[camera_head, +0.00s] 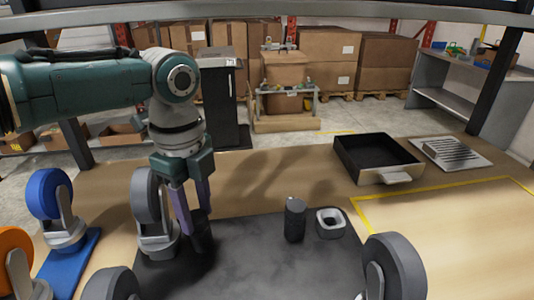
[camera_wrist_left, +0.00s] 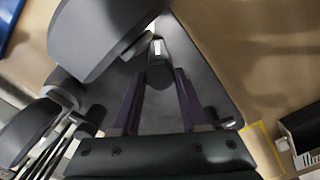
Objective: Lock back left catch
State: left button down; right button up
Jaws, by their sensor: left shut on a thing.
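My left gripper (camera_head: 197,222) points down with its two purple fingers around a dark cylindrical piece (camera_head: 202,239) beside the back left grey wheel (camera_head: 147,205). In the left wrist view the same dark piece (camera_wrist_left: 160,76) sits between the fingertips, and the grey wheel (camera_wrist_left: 95,35) is close on the left. The gripper is shut on the dark piece. I cannot tell which part is the catch itself or whether it is locked. The wheel stands upright in a light grey bracket on a dark plate (camera_head: 255,262). My right gripper is not in view.
A dark upright cylinder (camera_head: 294,220) and a grey square ring piece (camera_head: 331,223) stand on the right of the plate. More grey wheels (camera_head: 395,270), a blue wheel (camera_head: 46,194) and an orange wheel (camera_head: 14,250) are nearby. A black tray (camera_head: 385,178) lies farther right.

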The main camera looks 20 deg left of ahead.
aim_at(196, 216)
pick_arm(q)
jog(key=n+p, duration=0.1)
jog(key=n, duration=0.2)
jog(key=shift+r+n, duration=0.15)
jog(key=shift+n, duration=0.25)
jog(key=shift+n+p, duration=0.8)
jog(key=shift+n, duration=0.8)
jog(key=c, duration=0.7)
grip_release()
jog(key=shift+r, duration=0.4)
notch_tip(196, 216, up, 9)
jog(key=shift+p, duration=0.95)
